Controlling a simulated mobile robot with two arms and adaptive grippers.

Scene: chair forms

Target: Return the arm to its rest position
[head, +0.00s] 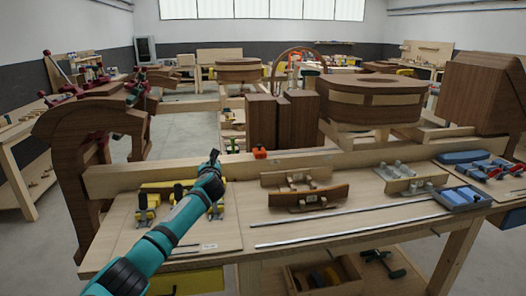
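My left arm, teal with dark joints, comes in from the bottom left and reaches out over the workbench (330,225). Its end, with the small dark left gripper (214,157), is above the back of the bench near the long wooden rail. The fingers are too small and too edge-on to tell whether they are open or shut. I see nothing clearly held. My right arm and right gripper are not in view.
Yellow clamps (147,203) lie beside and under my arm. A curved wooden form (308,198), long metal rods (340,214) and a blue tray (462,198) lie to the right. A tall carved wooden form (82,150) stands left. Dark wooden blocks (283,122) stand behind.

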